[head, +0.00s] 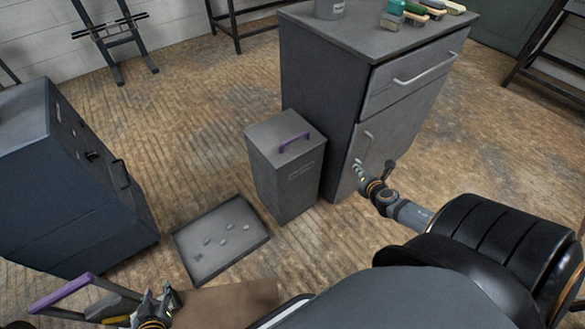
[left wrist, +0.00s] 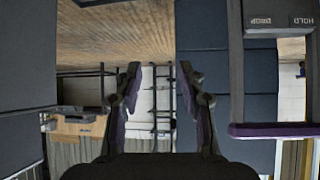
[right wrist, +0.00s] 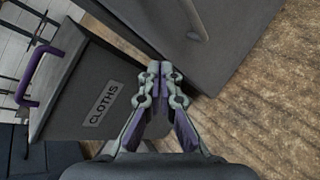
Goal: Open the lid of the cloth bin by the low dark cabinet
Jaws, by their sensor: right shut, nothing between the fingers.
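The cloth bin (head: 272,185) is a grey box with its lid down and a purple handle (head: 295,141) on top. It stands on the floor, left of the low dark cabinet (head: 318,90). In the right wrist view the bin's front (right wrist: 75,112) reads CLOTHS, and its purple handle (right wrist: 38,72) is at the left. My right gripper (head: 359,166) is shut and empty, right of the bin by the cabinet; its closed tips (right wrist: 163,70) show in the right wrist view. My left gripper (head: 152,298) is low at the left, away from the bin; its fingers (left wrist: 160,75) are apart and empty.
A shallow dark tray (head: 250,246) with several small flat pieces lies left of the bin. A dark blue cabinet (head: 75,180) stands at the left. A purple bar (head: 62,288) is near my left gripper. Brushes (head: 411,14) lie on the low cabinet. Floor behind the tray is clear.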

